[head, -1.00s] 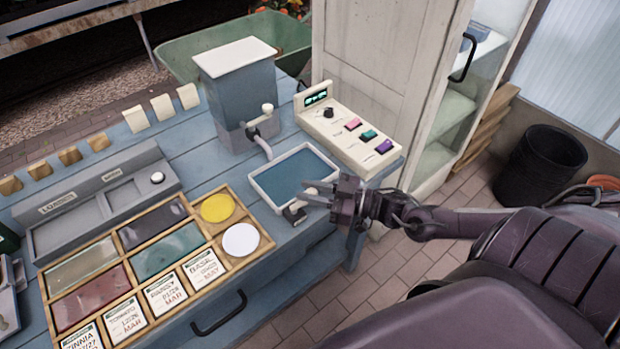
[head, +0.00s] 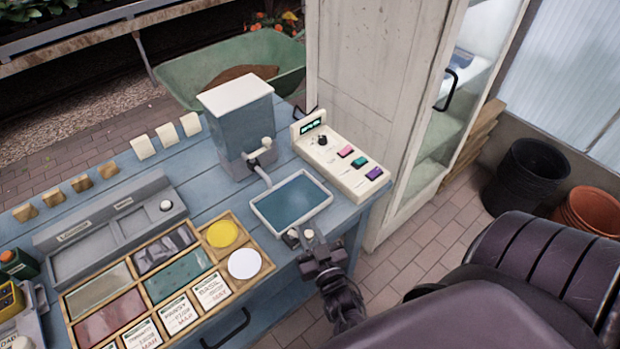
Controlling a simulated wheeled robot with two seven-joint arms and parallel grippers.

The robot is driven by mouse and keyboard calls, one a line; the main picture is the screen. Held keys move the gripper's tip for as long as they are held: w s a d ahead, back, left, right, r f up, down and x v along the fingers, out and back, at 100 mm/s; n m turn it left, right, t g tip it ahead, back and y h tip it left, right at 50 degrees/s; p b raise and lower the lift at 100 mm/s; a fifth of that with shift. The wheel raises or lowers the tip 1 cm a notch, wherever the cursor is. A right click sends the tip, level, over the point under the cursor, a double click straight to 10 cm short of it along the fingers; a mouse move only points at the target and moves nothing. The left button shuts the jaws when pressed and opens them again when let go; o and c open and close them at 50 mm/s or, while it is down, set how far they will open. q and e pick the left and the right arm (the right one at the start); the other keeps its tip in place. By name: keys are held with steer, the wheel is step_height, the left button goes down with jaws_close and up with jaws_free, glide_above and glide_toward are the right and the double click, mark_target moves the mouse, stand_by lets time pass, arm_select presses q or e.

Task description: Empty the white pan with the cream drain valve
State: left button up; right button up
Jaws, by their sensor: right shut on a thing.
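The white pan (head: 322,208) sits on the blue bench top near its right front corner. It holds blue-grey water (head: 290,202). The cream drain valve (head: 292,233) is at the pan's front edge, partly hidden by my right gripper. My right gripper (head: 300,238) is shut on the valve's handle, with its arm coming up from below, in front of the bench. The handle's exact angle is hard to see behind the fingers. My left gripper is not in view.
A grey tank with a cream tap (head: 240,125) stands behind the pan, its spout over it. A cream control box (head: 340,160) with coloured buttons is to the right. A wooden seed tray (head: 145,285) lies left. A white cabinet (head: 360,90) stands behind.

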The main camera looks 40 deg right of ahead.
steer(key=shift+s+a+f+m+g+h+b, duration=0.1)
steer(key=shift+a+m+g+h+b, duration=0.25)
steer(key=shift+m+h, duration=0.45)
steer(key=shift+s+a+r+m+g+h+b, duration=0.1)
steer(key=shift+m+g+h, duration=0.35)
steer(key=shift+h, duration=0.55)
steer(key=shift+s+a+f+m+g+h+b, duration=0.1)
steer(key=shift+a+m+g+h+b, duration=0.25)
steer(key=shift+m+h, duration=0.45)
steer(key=o, duration=0.9)
steer(key=shift+o, duration=0.2)
